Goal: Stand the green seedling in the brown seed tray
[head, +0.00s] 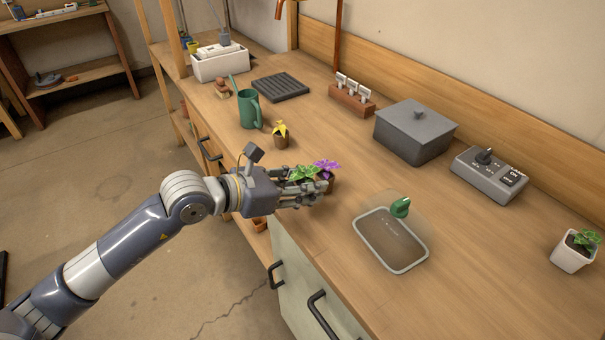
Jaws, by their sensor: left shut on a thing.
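The green seedling (304,173) shows its leaves just above my left gripper's fingers; its pot is hidden by them. My left gripper (317,190) is shut on the green seedling, close over the bench near its front edge. The brown seed tray (388,243) has a grey rim and lies on the bench to the right of the gripper. My right gripper is out of view.
A purple seedling (327,167) is right beside the left fingertips. A yellow seedling (281,131), green watering can (249,109) and dark ridged tray (280,87) are farther back. A grey lidded box (414,133), control box (489,174) and white potted plant (575,250) stand at right.

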